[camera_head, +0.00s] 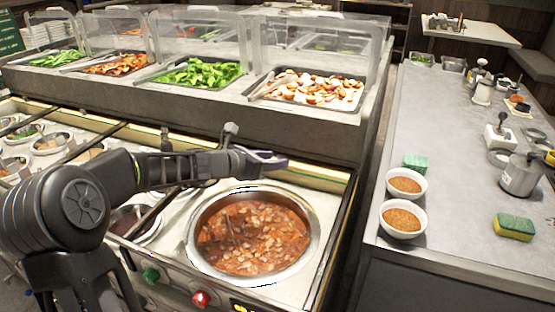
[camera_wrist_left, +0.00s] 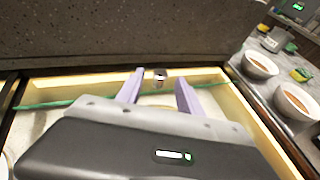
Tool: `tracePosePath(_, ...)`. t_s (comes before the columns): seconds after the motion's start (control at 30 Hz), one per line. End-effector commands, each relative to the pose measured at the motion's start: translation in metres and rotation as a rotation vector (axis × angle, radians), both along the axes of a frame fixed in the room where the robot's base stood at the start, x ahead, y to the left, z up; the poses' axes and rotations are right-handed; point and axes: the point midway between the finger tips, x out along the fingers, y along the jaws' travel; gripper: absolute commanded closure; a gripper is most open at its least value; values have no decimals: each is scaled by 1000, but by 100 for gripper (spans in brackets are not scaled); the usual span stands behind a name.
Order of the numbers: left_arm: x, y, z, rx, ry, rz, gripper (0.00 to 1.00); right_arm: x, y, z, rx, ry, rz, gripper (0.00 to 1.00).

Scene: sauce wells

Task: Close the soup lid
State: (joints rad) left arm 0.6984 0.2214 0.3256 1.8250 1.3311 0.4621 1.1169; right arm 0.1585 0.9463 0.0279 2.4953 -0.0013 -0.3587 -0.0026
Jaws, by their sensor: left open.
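The soup pot (camera_head: 190,243) is a round steel well filled with red soup (camera_head: 250,237) with pale pieces; it is uncovered in the head view. No lid shows clearly. My left gripper (camera_head: 273,161) is behind and above the pot's far rim, with purple fingers. In the left wrist view its two fingers (camera_wrist_left: 160,86) are spread apart, with nothing held between them. A small grey metal piece (camera_wrist_left: 160,76) shows just beyond the gap between the fingertips; I cannot tell whether it belongs to the lid. My right gripper is not in view.
The dark counter wall (camera_wrist_left: 130,35) rises close behind the gripper, below glass-covered food trays (camera_head: 310,89). My left arm covers part of the wells at left. Two soup bowls (camera_head: 403,218) and a sponge (camera_head: 514,226) stand on the right counter.

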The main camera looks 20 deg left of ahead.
Motion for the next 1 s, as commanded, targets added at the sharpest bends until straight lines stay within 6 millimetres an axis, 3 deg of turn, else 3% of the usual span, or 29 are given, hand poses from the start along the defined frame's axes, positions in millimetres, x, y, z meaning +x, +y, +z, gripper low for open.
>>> tracePosePath(0.2,18,-7,-7,-1,-1,-2,56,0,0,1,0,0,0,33)
tracePosePath(0.47,19,-7,-8,0,0,-1,56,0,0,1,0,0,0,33)
tracePosePath(1.0,18,-7,-8,0,0,0,100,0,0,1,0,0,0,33)
